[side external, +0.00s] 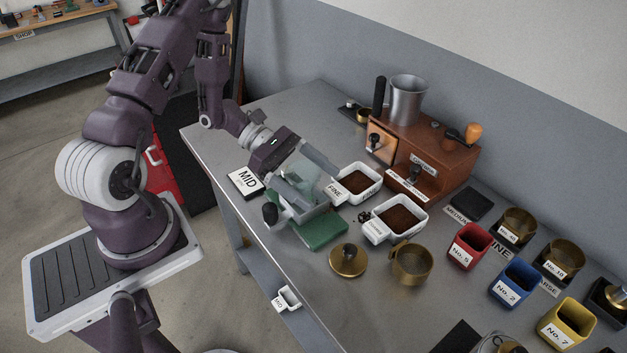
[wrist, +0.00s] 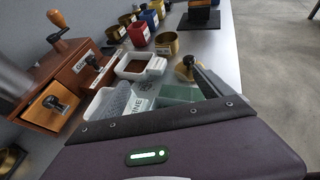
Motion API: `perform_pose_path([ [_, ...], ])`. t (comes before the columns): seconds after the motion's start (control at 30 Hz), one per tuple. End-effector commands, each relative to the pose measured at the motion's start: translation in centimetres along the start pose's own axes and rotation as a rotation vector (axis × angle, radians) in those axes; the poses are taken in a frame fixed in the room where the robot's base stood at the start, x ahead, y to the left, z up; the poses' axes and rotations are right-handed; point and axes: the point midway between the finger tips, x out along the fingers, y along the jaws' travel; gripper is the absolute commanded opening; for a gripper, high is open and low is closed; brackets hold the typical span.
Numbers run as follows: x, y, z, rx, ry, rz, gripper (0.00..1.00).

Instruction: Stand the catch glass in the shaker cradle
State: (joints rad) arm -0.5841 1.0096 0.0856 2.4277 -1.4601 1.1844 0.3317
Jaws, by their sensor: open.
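The catch glass (side external: 312,178) is a clear, see-through vessel between the fingers of my gripper (side external: 320,188). The shaker cradle (side external: 320,233) is a green base with a pale upper part and a black knob at its left, directly below. The glass overlaps the cradle's upper part; I cannot tell whether it rests in it or how upright it is. In the wrist view, my gripper (wrist: 163,84) has its fingers spread apart, with the green cradle (wrist: 178,94) between them. The glass is faint there. My gripper is open, around the glass.
White trays of dark grounds, FINE (side external: 357,183) and COARSE (side external: 400,217), stand close on the right. A brass lid (side external: 348,260) and brass ring (side external: 411,262) lie in front. A wooden grinder (side external: 425,155) stands behind.

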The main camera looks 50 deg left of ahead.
Motion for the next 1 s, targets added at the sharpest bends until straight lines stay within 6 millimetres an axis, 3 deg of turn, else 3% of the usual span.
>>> perform_pose_path([
  [0.17,-1.6,0.2,0.2,0.002,0.001,0.007,0.9],
  [0.5,-10.3,0.1,0.2,0.002,0.002,0.005,0.9],
  [0.67,-11.9,0.0,0.5,0.011,0.005,-0.006,0.9],
  [0.77,-11.5,-0.8,3.3,0.127,0.051,-0.089,0.9],
  [0.83,-10.6,-2.5,6.8,0.294,0.123,-0.204,0.9],
  [0.9,-9.8,-5.0,10.3,0.508,0.221,-0.341,0.9],
  [1.0,-9.3,-9.3,13.9,0.845,0.384,-0.522,0.9],
])
